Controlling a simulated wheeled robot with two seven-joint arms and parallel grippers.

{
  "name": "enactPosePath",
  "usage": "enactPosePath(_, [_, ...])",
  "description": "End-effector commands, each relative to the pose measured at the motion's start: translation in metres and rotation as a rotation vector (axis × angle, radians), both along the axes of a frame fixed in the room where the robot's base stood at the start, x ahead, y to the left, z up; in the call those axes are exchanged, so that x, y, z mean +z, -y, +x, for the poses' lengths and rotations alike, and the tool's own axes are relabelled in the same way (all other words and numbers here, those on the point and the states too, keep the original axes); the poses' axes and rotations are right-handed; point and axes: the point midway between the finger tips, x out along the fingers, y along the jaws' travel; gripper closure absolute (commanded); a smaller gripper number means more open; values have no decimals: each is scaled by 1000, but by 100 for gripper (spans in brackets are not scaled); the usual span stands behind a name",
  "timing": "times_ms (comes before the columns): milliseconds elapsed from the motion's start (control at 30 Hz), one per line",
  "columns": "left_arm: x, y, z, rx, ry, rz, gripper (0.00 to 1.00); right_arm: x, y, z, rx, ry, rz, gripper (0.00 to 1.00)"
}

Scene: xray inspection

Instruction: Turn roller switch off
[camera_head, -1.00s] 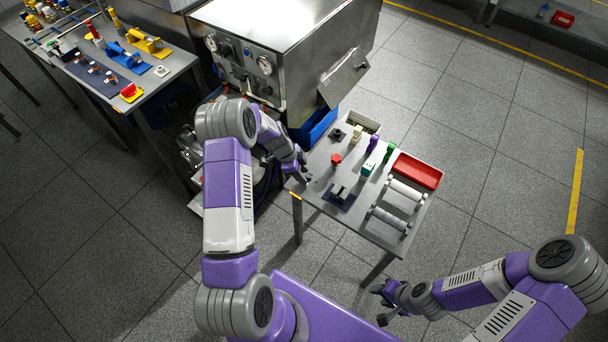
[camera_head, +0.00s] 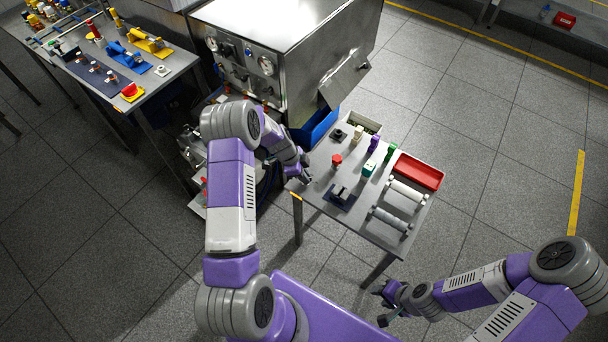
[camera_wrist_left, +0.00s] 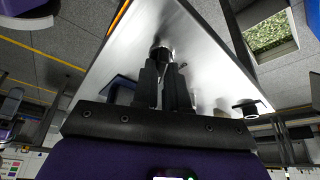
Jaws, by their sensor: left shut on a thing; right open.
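My left gripper (camera_head: 304,174) is at the left edge of the small metal table (camera_head: 318,160). In the left wrist view, its two dark fingers (camera_wrist_left: 165,75) are shut on a small dark round knob (camera_wrist_left: 162,51) with a shiny collar, which stands on the table top. The fingers cover much of it, and I cannot read its switch position. I take it for the roller switch, though no label shows. The knob is hidden by the gripper in the head view. My right gripper (camera_head: 384,303) is open and empty, low in front of the table.
On the table are a red button (camera_head: 337,159), a dark blue base (camera_head: 340,197), two grey rollers (camera_head: 407,191) (camera_head: 390,218), and a red tray (camera_head: 418,171). A steel machine (camera_head: 290,50) stands behind. Floor to the right is clear.

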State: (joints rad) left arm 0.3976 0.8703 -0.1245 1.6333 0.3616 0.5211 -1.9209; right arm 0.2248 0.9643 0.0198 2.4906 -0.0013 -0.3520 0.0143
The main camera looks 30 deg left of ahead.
Motion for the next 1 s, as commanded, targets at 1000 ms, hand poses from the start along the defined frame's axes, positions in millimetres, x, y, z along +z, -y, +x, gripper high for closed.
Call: enactPosePath(1000, [1,4,-3,764,1,2,100,-35,0,0,0,0,0,57])
